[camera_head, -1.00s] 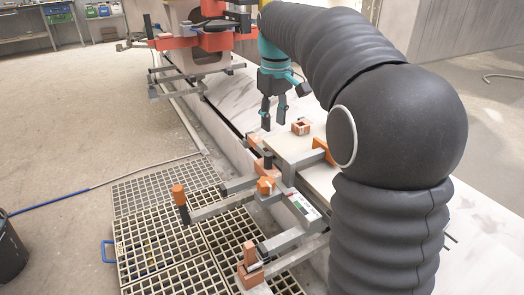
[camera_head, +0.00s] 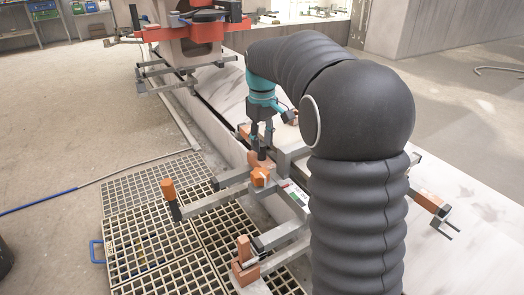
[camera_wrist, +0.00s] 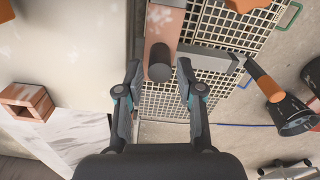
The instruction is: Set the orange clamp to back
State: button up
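My gripper (camera_head: 262,132) is open and points down at the side of the frame; its open fingers also show in the wrist view (camera_wrist: 160,85). A dark round knob (camera_wrist: 160,62) on a salmon-orange bar (camera_wrist: 163,22) lies ahead of the gap between the fingertips, with space on both sides. I cannot tell whether this bar is the orange clamp. A brighter orange block (camera_head: 260,176) sits just in front of my gripper; part of an orange piece (camera_wrist: 240,4) shows at the wrist view's top. An orange-handled lever (camera_head: 168,189) stands to the left.
A grey bar and floor grating (camera_head: 160,240) lie below and left. Another orange-brown clamp part (camera_head: 246,265) is at the front. An orange-and-grey piece (camera_head: 428,200) sticks out at right. A red machine (camera_head: 190,35) stands behind.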

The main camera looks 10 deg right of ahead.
jog(key=shift+f, duration=1.25)
jog(key=shift+c, duration=0.3)
grip_shut()
